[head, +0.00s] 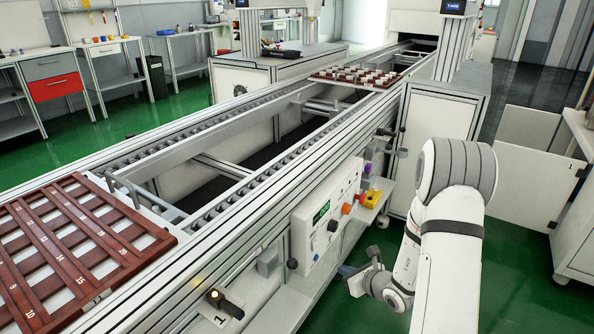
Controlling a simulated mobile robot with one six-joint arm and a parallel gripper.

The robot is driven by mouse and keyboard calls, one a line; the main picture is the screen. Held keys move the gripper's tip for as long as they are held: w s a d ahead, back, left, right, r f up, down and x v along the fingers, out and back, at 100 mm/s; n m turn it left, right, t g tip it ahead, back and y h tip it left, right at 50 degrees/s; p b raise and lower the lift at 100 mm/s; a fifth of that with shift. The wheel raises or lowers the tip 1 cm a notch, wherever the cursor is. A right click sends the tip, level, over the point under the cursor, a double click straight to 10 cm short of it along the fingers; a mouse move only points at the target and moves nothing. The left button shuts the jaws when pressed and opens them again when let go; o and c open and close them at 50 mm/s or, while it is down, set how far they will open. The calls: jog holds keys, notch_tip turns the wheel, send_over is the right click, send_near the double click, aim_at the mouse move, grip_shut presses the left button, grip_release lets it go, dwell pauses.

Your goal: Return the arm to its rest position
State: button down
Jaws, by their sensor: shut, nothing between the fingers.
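My arm folds down at the right of the head view, in front of the conveyor's side. My gripper (352,273) is at its lower end, low beside the conveyor frame and above the green floor. It is small and partly seen from behind, but the jaws look shut and nothing shows between them. The gripper appears apart from the conveyor (290,160).
A dark red slotted tray (150,240) with numbered strips lies on the conveyor at the near left. Another tray with several white pieces (372,77) is farther along. A control box (325,215) and a yellow item (371,198) are by my gripper. White cabinets stand at right.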

jog(key=s+a+r+n+g+y+p, duration=0.1)
jog(key=s+a+r+n+g+p, duration=0.35)
jog(key=r, duration=0.55)
jog(key=s+a+r+n+g+y+p, duration=0.1)
jog(key=s+a+r+n+p, duration=0.35)
jog(key=r+n, duration=0.4)
jog(key=s+a+r+n+g+y+p, duration=0.25)
jog(key=s+r+n+p, duration=0.2)
jog(key=r, duration=0.75)
jog(key=s+d+r+n+h+p, duration=0.4)
jog(key=s+r+n+h+p, duration=0.1)
jog(key=r, duration=0.5)
jog(key=s+d+r+n+h+p, duration=0.4)
jog(key=s+r+n+p, duration=0.3)
jog(key=r, duration=0.3)
jog(key=shift+s+d+n+h+p, duration=0.3)
jog(key=shift+d+n+h+p, duration=0.15)
jog(key=shift+h+p, duration=0.25)
jog(key=shift+r, duration=0.1)
